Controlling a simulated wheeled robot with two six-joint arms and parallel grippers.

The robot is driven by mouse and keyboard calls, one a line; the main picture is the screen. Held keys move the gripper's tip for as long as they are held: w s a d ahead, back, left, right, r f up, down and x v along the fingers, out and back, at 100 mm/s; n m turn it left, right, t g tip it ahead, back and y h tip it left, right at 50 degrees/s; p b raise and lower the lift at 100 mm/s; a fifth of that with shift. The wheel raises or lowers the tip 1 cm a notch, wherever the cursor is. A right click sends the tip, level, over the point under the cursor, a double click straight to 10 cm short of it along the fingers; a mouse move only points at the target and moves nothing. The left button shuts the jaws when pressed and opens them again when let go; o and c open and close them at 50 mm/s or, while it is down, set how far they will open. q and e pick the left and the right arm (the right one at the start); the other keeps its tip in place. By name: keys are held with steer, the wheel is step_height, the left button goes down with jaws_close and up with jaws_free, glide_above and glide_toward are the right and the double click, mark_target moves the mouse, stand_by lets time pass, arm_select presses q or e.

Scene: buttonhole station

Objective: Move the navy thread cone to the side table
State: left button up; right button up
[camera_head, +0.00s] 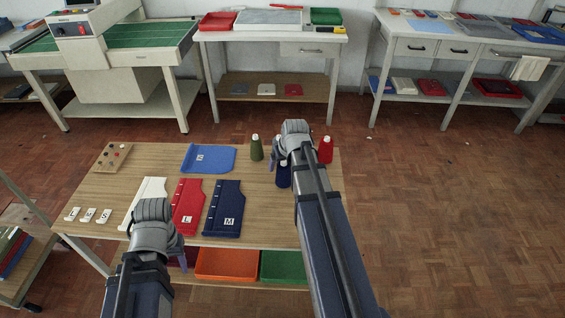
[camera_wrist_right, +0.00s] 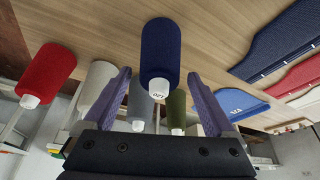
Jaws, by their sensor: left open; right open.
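The navy thread cone (camera_head: 283,179) stands on the wooden worktable (camera_head: 160,160), partly hidden by my right arm in the head view. In the right wrist view, which looks upside down, the navy cone (camera_wrist_right: 160,50) shows its pale tip between my open fingers. My right gripper (camera_wrist_right: 158,78) is open, with a purple finger on each side of the cone and a gap to both; how far beyond the fingertips it stands I cannot tell. My left gripper (camera_head: 180,262) is open and empty near the table's front edge.
A red cone (camera_head: 325,150) and a green cone (camera_head: 257,148) stand close by; a white cone (camera_wrist_right: 97,88) and a grey cone (camera_wrist_right: 139,105) show in the wrist view. Garment pieces lie left. Benches (camera_head: 320,36) stand behind; which is the side table I cannot tell. Floor at right is clear.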

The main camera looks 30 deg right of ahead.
steer(key=p+v, duration=0.7)
steer(key=v, duration=0.2)
steer(key=shift+p, duration=0.3)
steer(key=shift+r, duration=0.1)
steer(key=s+a+n+g, duration=0.1)
steer(key=s+a, duration=0.3)
steer(key=a, duration=0.6)
steer(key=s+a+f+n+g, duration=0.1)
steer(key=s+a, duration=0.4)
steer(key=a, duration=0.5)
steer(key=s+a+n+g, duration=0.2)
steer(key=s+a, duration=0.3)
steer(key=a, duration=0.4)
steer(key=shift+a+f+n+g+h, duration=0.25)
steer(key=shift+a+n+g+h, duration=0.15)
steer(key=shift+n, duration=0.4)
